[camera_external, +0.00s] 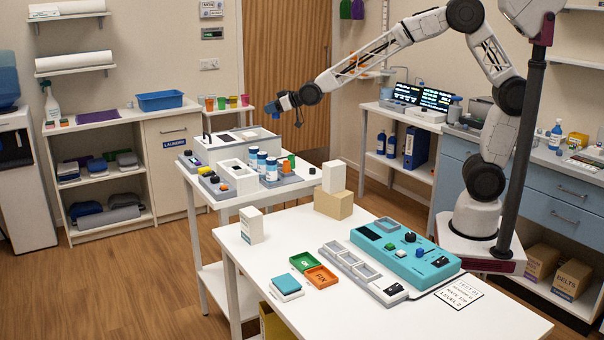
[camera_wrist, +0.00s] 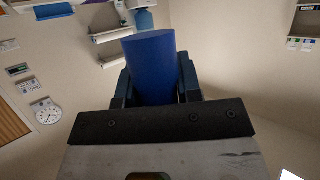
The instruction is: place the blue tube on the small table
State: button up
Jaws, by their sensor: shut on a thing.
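The blue tube (camera_wrist: 152,62) stands out between the two fingers in the wrist view. My gripper (camera_wrist: 156,85) is shut on it, with one dark finger on each side. In the external view my gripper (camera_external: 278,106) is small and hangs in the air above the far end of the middle white table; the tube cannot be told clearly from it there. A small white table (camera_external: 241,112) with several coloured cups stands behind it by the door. I cannot tell which of these tables the task calls small.
The middle table carries a white tray unit (camera_external: 238,143), blue-and-white bottles (camera_external: 262,163) and small bins. The front table holds a teal device (camera_external: 405,252), grey trays, a white box (camera_external: 251,225) and stacked blocks (camera_external: 333,203).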

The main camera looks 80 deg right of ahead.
jog(key=s+a+r+n+y, duration=0.1)
jog(key=s+a+r+y, duration=0.1)
jog(key=s+a, duration=0.5)
jog(key=s+a+r+n+y, duration=0.1)
jog(key=s+a+r, duration=0.1)
jog(key=s, duration=0.9)
jog(key=s+a+r+n+y, duration=0.25)
jog(key=s+a, duration=0.25)
jog(key=s, duration=0.4)
jog(key=s+a+f+n+g+y, duration=0.1)
jog(key=s+f, duration=0.3)
jog(key=s, duration=1)
jog(key=s+a+f+n+g+y, duration=0.2)
jog(key=s+f, duration=0.1)
jog(key=s, duration=1.1)
notch_tip(320, 180, down, 24)
jog(key=shift+s+d+f, duration=0.15)
jog(key=shift+f, duration=0.05)
jog(key=shift+h, duration=0.25)
jog(key=shift+w, duration=0.2)
jog(key=shift+w+a+f, duration=0.2)
jog(key=shift+w+a, duration=0.95)
jog(key=shift+w, duration=0.9)
jog(key=shift+w+a+f, duration=0.25)
jog(key=shift+w+a, duration=0.9)
jog(key=shift+w, duration=0.85)
jog(key=shift+w+a+f, duration=0.2)
jog(key=shift+w+a, duration=0.95)
jog(key=shift+w, duration=0.9)
